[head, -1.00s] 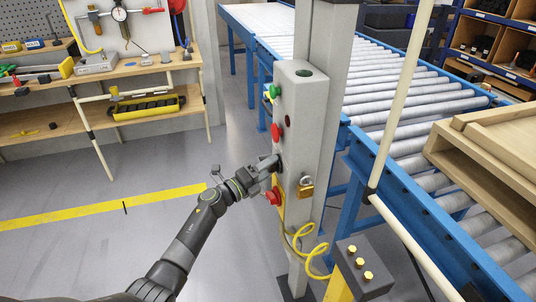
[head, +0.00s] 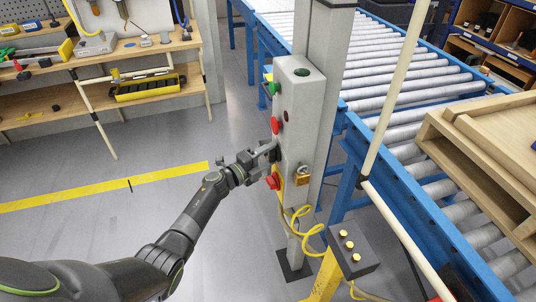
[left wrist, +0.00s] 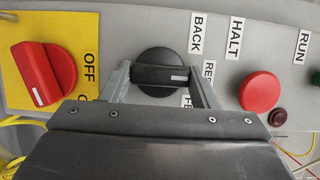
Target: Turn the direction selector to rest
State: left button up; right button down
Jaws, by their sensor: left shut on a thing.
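The direction selector (left wrist: 166,72) is a round black knob on the grey control box (head: 299,110). Its white mark points right, toward a partly hidden label starting "RE", between "BACK" (left wrist: 196,34) and a partly hidden "FE" label. My left gripper (head: 269,150) reaches the box's left face in the head view. In the left wrist view its fingers (left wrist: 162,86) are closed on both sides of the knob. In the head view the gripper hides most of the knob. My right gripper is in neither view.
The red halt button (left wrist: 259,91) and dark red lamp (left wrist: 278,117) are right of the knob. A red rotary switch (left wrist: 45,74) on yellow is left. A brass padlock (head: 302,176) hangs on the box. A roller conveyor (head: 400,95) stands behind.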

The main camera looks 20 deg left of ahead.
pick_arm(q)
jog(key=o, duration=1)
jog(key=b+v, duration=0.1)
jog(key=v, duration=1.6)
jog(key=shift+s+a, duration=0.15)
jog(key=shift+s, duration=0.05)
jog(key=shift+f, duration=0.1)
